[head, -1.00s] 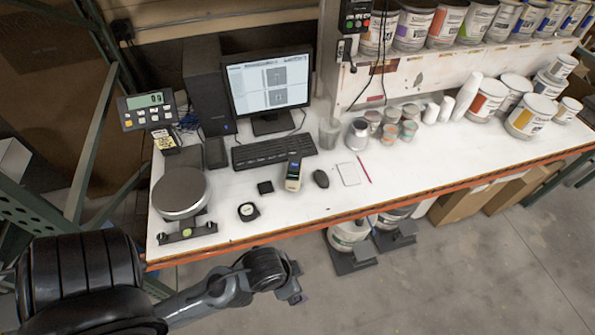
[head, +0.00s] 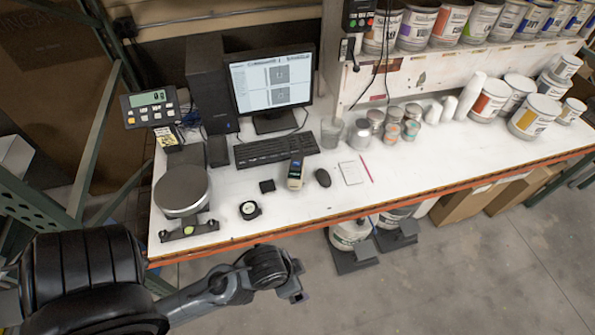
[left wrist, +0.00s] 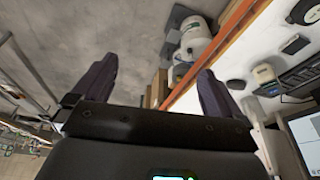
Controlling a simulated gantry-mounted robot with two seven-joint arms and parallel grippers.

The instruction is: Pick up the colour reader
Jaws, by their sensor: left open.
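The colour reader (head: 295,174) is a small cream handheld device with a dark, blue-lit screen. It lies on the white bench in front of the keyboard, between a small black block and the mouse. It also shows in the left wrist view (left wrist: 267,76), to the right of the fingers. My left gripper (head: 299,293) is off the bench's front edge, apart from the reader. In the left wrist view its two dark fingers (left wrist: 155,85) are spread wide with nothing between them. My right gripper is not in view.
The black mouse (head: 322,178) is just right of the reader, and the black block (head: 267,186) is left of it. A round gauge (head: 249,210) and a scale (head: 182,190) are further left. Small cups (head: 359,134) stand behind to the right. The front right bench top is clear.

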